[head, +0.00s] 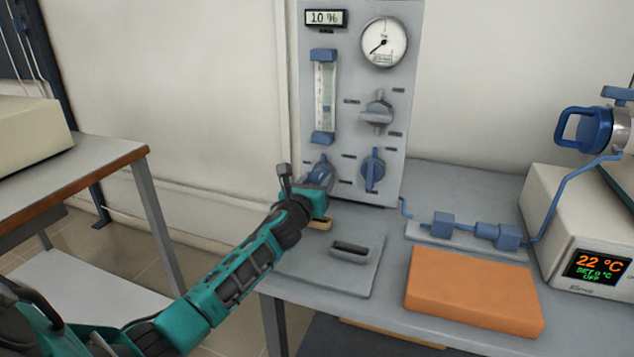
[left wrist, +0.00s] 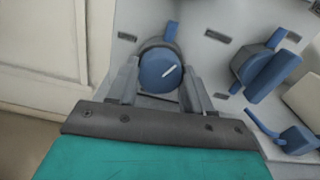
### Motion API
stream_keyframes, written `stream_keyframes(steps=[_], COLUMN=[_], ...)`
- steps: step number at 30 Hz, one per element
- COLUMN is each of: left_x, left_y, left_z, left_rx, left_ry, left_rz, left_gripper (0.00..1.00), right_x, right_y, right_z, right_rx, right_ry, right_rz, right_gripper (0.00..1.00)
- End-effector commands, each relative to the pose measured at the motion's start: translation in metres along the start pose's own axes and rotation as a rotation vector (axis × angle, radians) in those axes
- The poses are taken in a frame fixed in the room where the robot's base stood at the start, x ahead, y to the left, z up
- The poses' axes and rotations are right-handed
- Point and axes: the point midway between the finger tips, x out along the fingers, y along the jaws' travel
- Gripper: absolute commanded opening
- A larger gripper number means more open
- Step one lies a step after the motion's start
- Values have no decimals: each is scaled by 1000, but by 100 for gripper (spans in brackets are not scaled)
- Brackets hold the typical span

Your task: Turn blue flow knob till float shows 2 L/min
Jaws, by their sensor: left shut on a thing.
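In the head view the knob (head: 321,172) is at the panel's lower left, below the flow tube, partly hidden by my gripper. My left gripper (left wrist: 160,90) has its two fingers on either side of the knob and is shut on it. The flow tube (head: 325,95) has blue end blocks; a small dark blue float shows low in it, around the lower third. Its scale numbers are too small to read. My right gripper is not in view.
The grey panel (head: 405,60) carries a 10 % display (head: 326,18), a round gauge (head: 384,42), a grey knob (head: 377,113) and another blue knob (head: 372,170) close right of the gripper.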

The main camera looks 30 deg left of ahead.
Motion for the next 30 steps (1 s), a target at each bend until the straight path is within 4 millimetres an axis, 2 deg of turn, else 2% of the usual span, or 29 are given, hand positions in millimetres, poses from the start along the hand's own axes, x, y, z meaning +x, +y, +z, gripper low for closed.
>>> stream_keyframes(steps=[1,8,17,25,26,30], left_x=[0,0,0,0,0,0], left_y=[0,0,0,0,0,0], left_z=[0,0,0,0,0,0], left_rx=[0,0,-114,-123,-123,-123], left_ry=[0,0,0,0,0,0], left_rz=[0,0,0,0,0,0], left_gripper=[40,20,20,20,51,64], right_x=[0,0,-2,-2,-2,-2], right_y=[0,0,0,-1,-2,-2], right_z=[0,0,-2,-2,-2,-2], right_rx=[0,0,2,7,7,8], right_ry=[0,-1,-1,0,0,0], right_rz=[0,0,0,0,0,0], right_gripper=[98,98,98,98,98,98])
